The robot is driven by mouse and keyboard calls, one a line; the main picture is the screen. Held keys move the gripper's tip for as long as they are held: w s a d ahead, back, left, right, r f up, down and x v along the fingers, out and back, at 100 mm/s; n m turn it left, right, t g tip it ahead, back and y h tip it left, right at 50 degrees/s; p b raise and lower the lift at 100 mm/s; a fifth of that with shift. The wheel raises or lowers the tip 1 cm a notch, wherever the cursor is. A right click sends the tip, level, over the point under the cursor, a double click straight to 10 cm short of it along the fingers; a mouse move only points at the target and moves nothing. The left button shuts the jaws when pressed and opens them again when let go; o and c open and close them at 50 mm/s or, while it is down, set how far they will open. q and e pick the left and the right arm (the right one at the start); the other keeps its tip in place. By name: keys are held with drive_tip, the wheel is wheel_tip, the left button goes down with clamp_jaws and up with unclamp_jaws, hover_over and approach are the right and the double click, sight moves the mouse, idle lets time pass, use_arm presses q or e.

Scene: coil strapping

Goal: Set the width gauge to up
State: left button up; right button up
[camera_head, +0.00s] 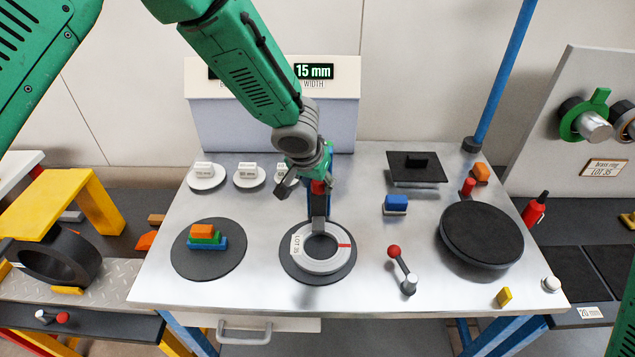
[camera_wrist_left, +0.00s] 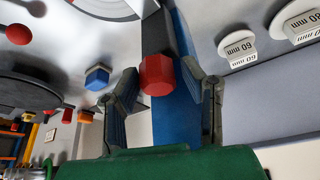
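The width gauge (camera_head: 319,208) stands behind the coil, with a blue upright, a grey arm and a red knob (camera_wrist_left: 157,75). Its grey arm reaches down to the back edge of the grey coil (camera_head: 300,262), which lies on a dark round pad. The display (camera_head: 314,71) above reads 15 mm. My left gripper (camera_head: 302,187) is over the red knob. In the left wrist view its fingers are apart, with the knob between and just beyond the tips; I cannot tell whether one finger touches it. My right gripper is not in view.
A red-ball lever (camera_head: 395,252) stands right of the coil. Stacked coloured blocks (camera_head: 206,237) lie on a pad at left. A black turntable (camera_head: 482,234) and a blue block (camera_head: 396,203) are at right. White labelled discs (camera_head: 249,176) stand near the back. The front table edge is mostly clear.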

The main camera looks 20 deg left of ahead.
use_arm(q)
clamp_jaws()
drive_tip(key=shift+d+r, duration=0.1)
drive_tip(key=shift+r, duration=0.15)
wheel_tip(320, 180, up, 6)
drive_tip(key=p, duration=0.4)
drive_tip(key=shift+r, duration=0.25)
drive_tip(key=shift+f, duration=0.1)
unclamp_jaws()
drive_tip(key=shift+s+r, duration=0.15)
drive_tip(key=shift+r, duration=0.15)
drive_tip(key=v, duration=1.1)
